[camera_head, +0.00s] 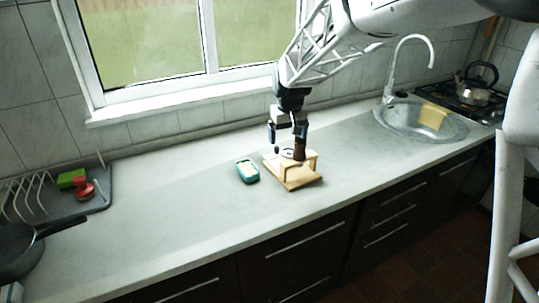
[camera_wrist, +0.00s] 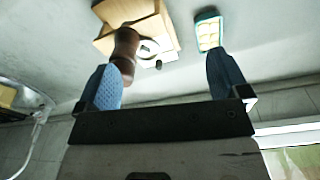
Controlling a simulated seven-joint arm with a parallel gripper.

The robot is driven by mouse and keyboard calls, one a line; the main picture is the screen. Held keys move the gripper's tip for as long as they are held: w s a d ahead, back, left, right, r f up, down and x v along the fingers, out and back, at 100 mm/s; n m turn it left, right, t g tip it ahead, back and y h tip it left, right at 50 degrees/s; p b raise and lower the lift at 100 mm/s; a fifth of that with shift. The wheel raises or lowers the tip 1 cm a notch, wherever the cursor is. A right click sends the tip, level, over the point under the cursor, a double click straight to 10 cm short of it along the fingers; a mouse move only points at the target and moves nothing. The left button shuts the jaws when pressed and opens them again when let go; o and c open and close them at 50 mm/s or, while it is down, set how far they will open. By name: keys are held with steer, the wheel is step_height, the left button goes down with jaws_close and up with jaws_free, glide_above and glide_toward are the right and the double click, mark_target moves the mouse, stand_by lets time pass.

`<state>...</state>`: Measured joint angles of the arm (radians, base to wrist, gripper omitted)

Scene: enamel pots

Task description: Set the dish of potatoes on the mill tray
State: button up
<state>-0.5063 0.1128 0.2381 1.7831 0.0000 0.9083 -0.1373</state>
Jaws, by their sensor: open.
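The dish of potatoes (camera_head: 247,171) is a small teal dish with pale yellow contents, standing on the counter just left of the mill tray. It also shows in the wrist view (camera_wrist: 209,32). The mill tray (camera_head: 290,184) is light wood with a raised handle; it also shows in the wrist view (camera_wrist: 163,22). A dark brown mill (camera_head: 299,148) stands upright on it, with small white items beside it. My gripper (camera_head: 287,133) is open and empty above the back of the tray, with the mill close to one finger in the wrist view (camera_wrist: 165,75).
The counter (camera_head: 170,190) is clear left of the dish. A rack tray (camera_head: 95,198) with a green sponge (camera_head: 71,178) and red-handled item (camera_head: 84,190) lies far left, beside a dark pan (camera_head: 20,250). A sink (camera_head: 400,124) and kettle (camera_head: 474,92) are at right.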

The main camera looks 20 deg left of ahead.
steer(key=n+g, duration=0.1)
steer(key=n, duration=0.1)
glide_above(250, 171)
steer(key=shift+h, duration=0.3)
step_height(250, 171, down, 12)
steer(key=shift+a+f, duration=0.1)
steer(key=shift+f, duration=0.15)
steer(key=shift+f, duration=0.1)
steer(key=shift+f, duration=1.25)
steer(key=shift+f, duration=0.1)
steer(key=shift+f, duration=2.45)
steer(key=shift+c, duration=0.4)
